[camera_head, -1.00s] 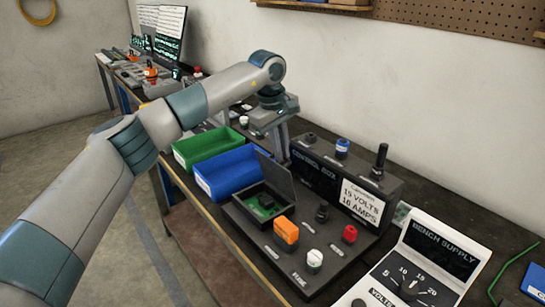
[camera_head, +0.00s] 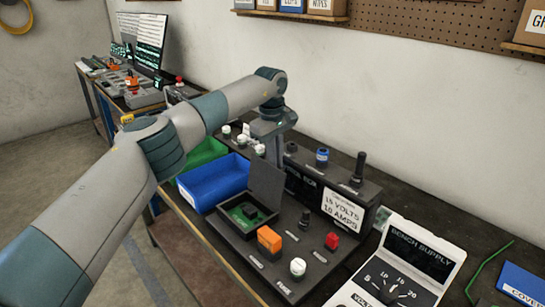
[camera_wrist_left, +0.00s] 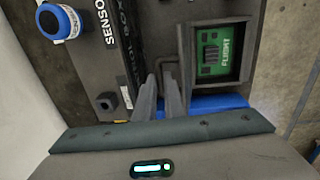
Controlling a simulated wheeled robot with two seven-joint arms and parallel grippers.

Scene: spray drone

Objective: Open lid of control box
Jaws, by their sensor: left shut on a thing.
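The control box (camera_head: 250,238) is a dark sloped console on the bench. Its small lid (camera_head: 266,186) stands up, roughly upright, at the back edge of an open compartment with a green circuit board (camera_head: 243,214). The board also shows in the left wrist view (camera_wrist_left: 216,52), with the lid seen nearly edge-on (camera_wrist_left: 186,50) beside it. My left gripper (camera_head: 273,150) is just behind the lid's top in the head view, its fingertips partly hidden. In the left wrist view its fingers (camera_wrist_left: 160,92) are close together at the lid, shut on it. My right gripper is not in view.
An orange switch (camera_head: 269,239), a white knob (camera_head: 298,267) and a red button (camera_head: 332,241) sit on the console. A blue bin (camera_head: 212,182) and a green bin (camera_head: 203,152) stand to its left. A bench supply (camera_head: 402,270) stands at the right.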

